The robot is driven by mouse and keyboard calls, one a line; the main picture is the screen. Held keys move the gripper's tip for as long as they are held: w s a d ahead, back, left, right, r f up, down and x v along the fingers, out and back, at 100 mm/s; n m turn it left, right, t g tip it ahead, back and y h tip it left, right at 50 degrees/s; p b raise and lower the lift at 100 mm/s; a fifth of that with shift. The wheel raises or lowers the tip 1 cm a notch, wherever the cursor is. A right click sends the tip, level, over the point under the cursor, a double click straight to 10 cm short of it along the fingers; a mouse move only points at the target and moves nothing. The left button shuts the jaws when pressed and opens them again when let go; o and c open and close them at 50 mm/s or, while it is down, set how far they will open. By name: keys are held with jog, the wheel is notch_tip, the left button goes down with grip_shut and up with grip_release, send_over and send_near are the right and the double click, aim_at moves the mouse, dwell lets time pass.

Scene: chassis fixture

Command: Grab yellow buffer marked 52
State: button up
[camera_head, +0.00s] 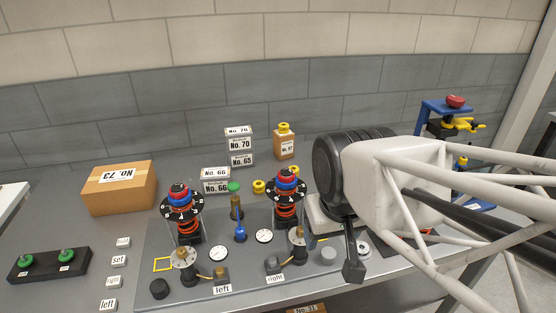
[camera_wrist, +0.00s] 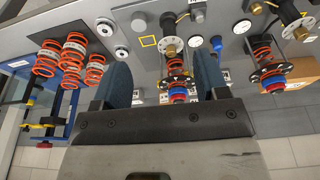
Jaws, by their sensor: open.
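No mark 52 is readable in either view, so I cannot tell which yellow piece is the buffer. A yellow ring (camera_head: 259,186) lies on the table behind the chassis panel, between the two spring towers. Another small yellow piece (camera_head: 285,126) sits on top of a brown box. Yellow parts (camera_head: 463,124) also show on the blue stand at the far right. My gripper (camera_wrist: 162,75) is open and empty. In the wrist view a spring tower (camera_wrist: 178,82) with a red and blue top shows between its fingers. In the head view my arm hides part of the panel.
The left spring tower (camera_head: 183,212) and right spring tower (camera_head: 288,200) stand upright on the panel. Stacked grey boxes (camera_head: 239,145) and a brown box (camera_head: 118,188) are behind. The blue stand (camera_head: 440,108) is right. Several orange springs (camera_wrist: 73,55) show in the wrist view.

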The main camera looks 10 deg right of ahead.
jog(key=shift+o, duration=0.6)
jog(key=shift+r, duration=0.1)
